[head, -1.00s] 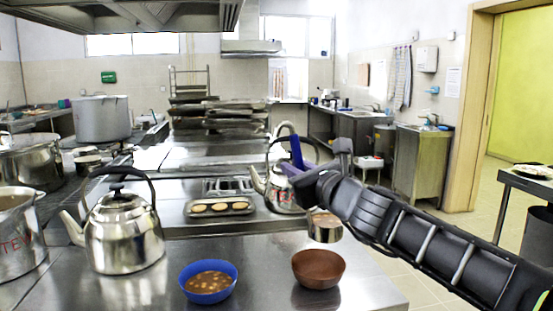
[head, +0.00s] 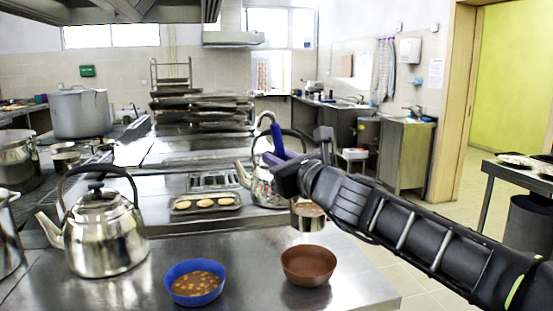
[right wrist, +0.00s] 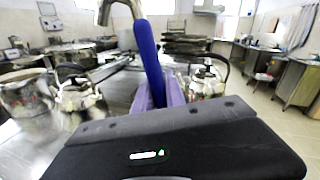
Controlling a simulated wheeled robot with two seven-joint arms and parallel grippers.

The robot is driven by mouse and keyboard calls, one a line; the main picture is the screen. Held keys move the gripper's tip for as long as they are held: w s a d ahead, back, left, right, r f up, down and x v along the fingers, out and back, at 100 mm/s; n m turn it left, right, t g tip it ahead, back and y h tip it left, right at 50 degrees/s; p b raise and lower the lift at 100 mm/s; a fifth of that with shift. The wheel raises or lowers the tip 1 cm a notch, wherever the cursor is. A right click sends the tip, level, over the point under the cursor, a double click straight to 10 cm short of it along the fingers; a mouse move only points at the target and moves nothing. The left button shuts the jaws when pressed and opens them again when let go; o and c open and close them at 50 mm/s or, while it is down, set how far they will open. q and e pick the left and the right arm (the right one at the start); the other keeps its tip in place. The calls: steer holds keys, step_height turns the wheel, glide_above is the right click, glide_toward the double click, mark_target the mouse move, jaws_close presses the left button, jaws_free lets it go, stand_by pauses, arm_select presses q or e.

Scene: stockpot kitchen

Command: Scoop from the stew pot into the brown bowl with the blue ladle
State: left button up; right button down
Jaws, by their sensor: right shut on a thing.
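My right gripper (head: 284,172) is shut on the blue ladle's handle (head: 277,140). The handle, with its metal hook on top, also shows in the right wrist view (right wrist: 148,58). The ladle's steel cup (head: 308,217) hangs below the gripper, apart from and above the far side of the brown bowl (head: 308,268) in the picture. Something brownish shows at the cup's top. The brown bowl stands on the steel counter and looks empty. The steel stew pot (head: 8,245) is cut off at the left edge of the head view. My left gripper is out of view.
A blue bowl (head: 194,287) of stew stands left of the brown bowl. A kettle (head: 104,235) stands between it and the pot. A second kettle (head: 262,184) and a tray of round items (head: 206,206) are behind. The counter's right end is clear.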

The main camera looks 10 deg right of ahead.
steer(key=w+d+m+p, duration=0.4)
steer(key=d+m+p, duration=0.6)
steer(key=d+p, duration=0.4)
steer(key=w+d+f+m+p, duration=0.4)
steer(key=d+f+m+p, duration=0.6)
steer(key=f+m+p, duration=0.2)
steer(key=shift+w+d+f+m+p, duration=0.15)
steer(key=shift+d+f+m+p, duration=0.2)
steer(key=shift+p, duration=0.85)
stand_by(0.6)
stand_by(1.3)
steer(key=shift+f, duration=0.1)
